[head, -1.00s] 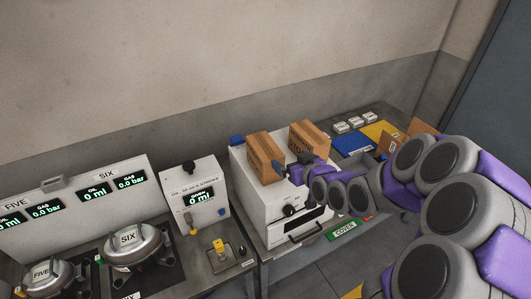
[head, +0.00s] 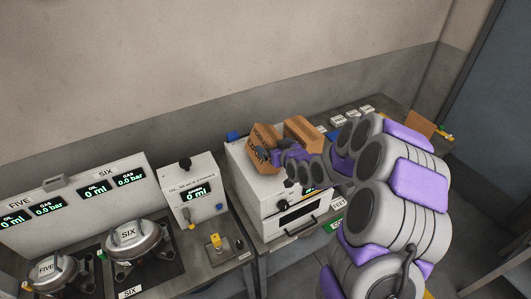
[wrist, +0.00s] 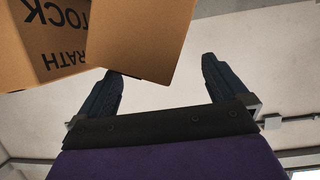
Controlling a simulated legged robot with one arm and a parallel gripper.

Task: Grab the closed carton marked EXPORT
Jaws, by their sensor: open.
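The EXPORT carton (head: 268,134) is a closed brown box on top of the white oven-like unit; dark lettering reading EXPORT shows on its near side in the head view. A second brown carton (head: 303,131) stands to its right. My gripper (head: 268,156) is open, at the near side of the EXPORT carton. In the wrist view its two dark fingers (wrist: 160,82) are spread with nothing held between them. A blank carton face (wrist: 140,40) lies beyond the left fingertip; whether they touch I cannot tell. Another face, with STOCK lettering (wrist: 45,40), is partly hidden behind it.
The white unit (head: 262,200) has a knob and a front handle. Small white boxes (head: 350,115) lie on the bench at the right. The wall is close behind.

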